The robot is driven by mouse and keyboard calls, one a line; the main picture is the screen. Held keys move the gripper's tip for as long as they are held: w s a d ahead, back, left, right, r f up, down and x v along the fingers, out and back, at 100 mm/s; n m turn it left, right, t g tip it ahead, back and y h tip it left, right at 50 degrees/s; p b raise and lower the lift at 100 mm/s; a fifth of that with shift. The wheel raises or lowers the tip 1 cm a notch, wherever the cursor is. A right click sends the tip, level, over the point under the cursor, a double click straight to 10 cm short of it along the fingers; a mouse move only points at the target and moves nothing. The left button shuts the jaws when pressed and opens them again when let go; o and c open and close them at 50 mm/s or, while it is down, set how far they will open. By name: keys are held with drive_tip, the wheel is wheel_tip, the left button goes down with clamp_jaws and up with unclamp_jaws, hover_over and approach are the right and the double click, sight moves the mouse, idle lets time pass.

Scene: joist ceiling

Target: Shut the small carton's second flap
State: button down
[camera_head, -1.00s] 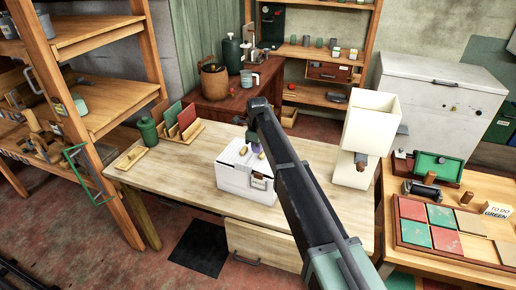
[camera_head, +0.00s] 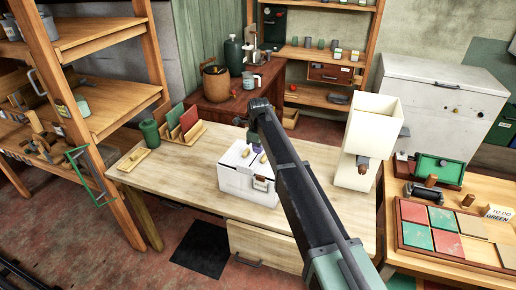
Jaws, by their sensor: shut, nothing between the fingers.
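The small carton, a white box (camera_head: 240,182), stands on the pale wooden table. Its light top shows thin dark lines and two small yellowish spots, and a grey fitting sits on its front right. Too small to tell how each flap lies. My dark arm reaches in from the lower right and bends down behind the carton's top. My gripper (camera_head: 255,145) points down just above the back of the carton, shut and empty. The arm hides its fingertips in part and the carton's right side; I cannot tell whether it touches the top.
A tall cream box (camera_head: 365,125) stands on the table right of my arm. A green canister (camera_head: 150,133) and a wooden rack with red and green boards (camera_head: 181,124) stand at the back left.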

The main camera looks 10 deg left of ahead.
drive_tip(key=w+a+r+p, duration=0.2)
drive_tip(key=a+r+p, duration=0.5)
drive_tip(key=r+p, duration=0.4)
drive_tip(key=s+d+f+n+b, duration=0.2)
drive_tip(key=s+d+n, duration=0.8)
drive_tip(key=s+d, duration=0.7)
drive_tip(key=s+d+f+n+b, duration=0.2)
drive_tip(key=s+d+n, duration=0.8)
drive_tip(key=s+d, duration=0.8)
drive_tip(key=d, duration=0.5)
drive_tip(key=shift+d+n, duration=0.3)
